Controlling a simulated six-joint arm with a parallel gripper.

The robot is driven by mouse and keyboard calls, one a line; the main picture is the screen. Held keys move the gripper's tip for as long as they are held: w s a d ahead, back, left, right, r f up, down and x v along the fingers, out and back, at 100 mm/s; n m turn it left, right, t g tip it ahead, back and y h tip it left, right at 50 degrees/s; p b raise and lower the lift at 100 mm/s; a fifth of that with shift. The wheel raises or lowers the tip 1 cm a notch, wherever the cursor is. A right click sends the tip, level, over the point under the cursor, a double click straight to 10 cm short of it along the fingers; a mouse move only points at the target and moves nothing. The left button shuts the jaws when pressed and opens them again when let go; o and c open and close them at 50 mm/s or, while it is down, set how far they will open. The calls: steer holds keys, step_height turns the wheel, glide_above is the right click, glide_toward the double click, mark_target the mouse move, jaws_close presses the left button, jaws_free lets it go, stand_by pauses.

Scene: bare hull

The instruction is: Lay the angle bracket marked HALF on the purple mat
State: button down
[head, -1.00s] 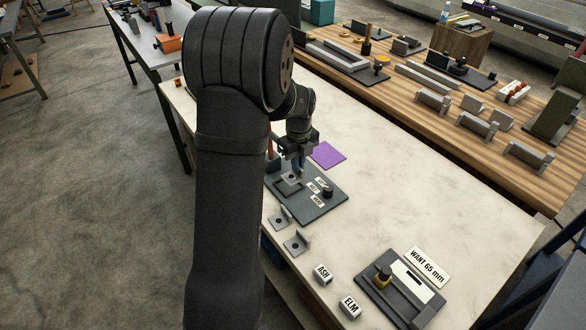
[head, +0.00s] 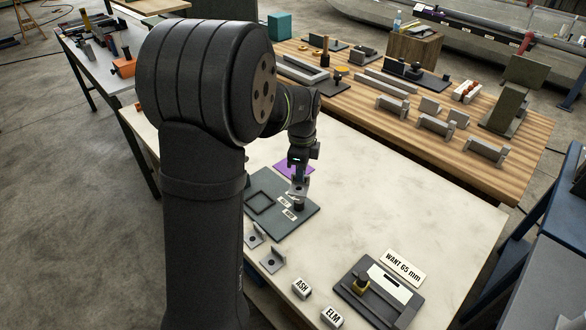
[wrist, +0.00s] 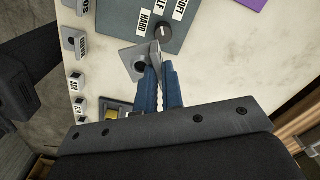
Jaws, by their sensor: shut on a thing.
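My gripper (head: 299,181) is shut on a grey angle bracket (wrist: 136,63). In the wrist view the upright leg sits between the blue fingers (wrist: 157,72) and the flat leg with a hole sticks out to the left. No mark on this bracket is readable. In the head view the bracket (head: 300,192) is held above the dark board (head: 285,230), near its black knob (head: 299,206). The purple mat (head: 282,168) lies behind the board, partly hidden by my arm; its corner shows in the wrist view (wrist: 252,4).
Two more brackets (head: 253,237) (head: 273,261), blocks ASH (head: 302,288) and ELM (head: 332,316), and a gauge fixture (head: 376,290) stand in front.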

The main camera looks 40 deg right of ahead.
steer(key=w+d+n, duration=0.1)
steer(key=d+n, duration=0.5)
steer(key=n, duration=0.9)
steer(key=d+n, duration=0.5)
steer(key=n, duration=0.9)
steer(key=w+f, duration=0.2)
steer(key=w, duration=0.2)
steer(key=w+f, duration=0.5)
steer(key=w, duration=0.2)
steer(key=shift+w+a+f, duration=0.35)
steer(key=shift+f, duration=1.95)
steer(key=shift+f, duration=0.1)
